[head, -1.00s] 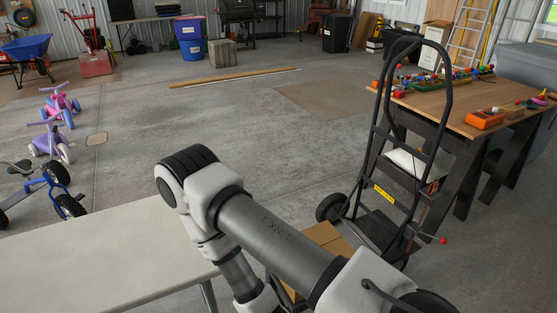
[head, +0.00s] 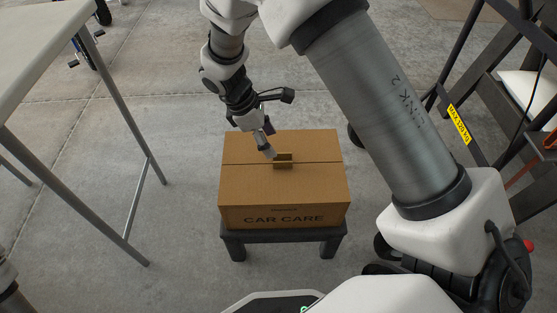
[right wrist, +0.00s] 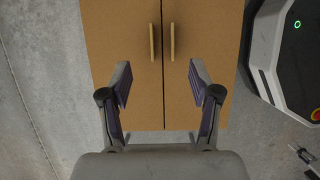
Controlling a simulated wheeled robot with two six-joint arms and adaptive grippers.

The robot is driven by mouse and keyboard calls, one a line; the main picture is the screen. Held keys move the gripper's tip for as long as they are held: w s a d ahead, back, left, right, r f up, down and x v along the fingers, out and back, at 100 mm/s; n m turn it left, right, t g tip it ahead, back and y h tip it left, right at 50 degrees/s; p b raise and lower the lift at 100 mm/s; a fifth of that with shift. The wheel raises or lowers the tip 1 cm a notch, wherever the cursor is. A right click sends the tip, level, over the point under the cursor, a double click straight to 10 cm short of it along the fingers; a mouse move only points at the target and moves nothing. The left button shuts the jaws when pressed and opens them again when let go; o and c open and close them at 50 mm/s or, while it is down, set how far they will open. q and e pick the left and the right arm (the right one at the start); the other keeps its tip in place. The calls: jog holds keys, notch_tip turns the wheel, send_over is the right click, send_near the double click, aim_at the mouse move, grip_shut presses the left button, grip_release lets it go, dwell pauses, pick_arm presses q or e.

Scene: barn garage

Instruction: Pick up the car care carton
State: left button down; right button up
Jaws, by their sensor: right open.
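The car care carton (head: 284,190) is a brown cardboard box with CAR CARE printed on its front. It sits on a low dark stool (head: 285,236). A small upright cardboard tab (head: 284,160) stands at the seam on its top. My right gripper (head: 269,152) is just above the carton top, beside the tab. In the right wrist view my right gripper (right wrist: 158,80) is open and empty over the carton (right wrist: 120,60). Two upright tabs (right wrist: 163,42) flank the seam, ahead of the fingertips and between their lines.
A pale table (head: 50,50) with thin metal legs stands at the left. A black hand truck with a yellow label (head: 459,124) is at the right. Bare concrete floor (head: 190,165) lies around the stool.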

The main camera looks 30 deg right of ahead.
aim_at(281, 156)
jog(key=b+x, duration=0.4)
jog(key=x, duration=0.3)
jog(key=shift+s+d+b, duration=0.1)
jog(key=shift+s+b, duration=0.1)
jog(key=shift+b, duration=0.2)
jog(key=shift+r, duration=0.2)
grip_shut()
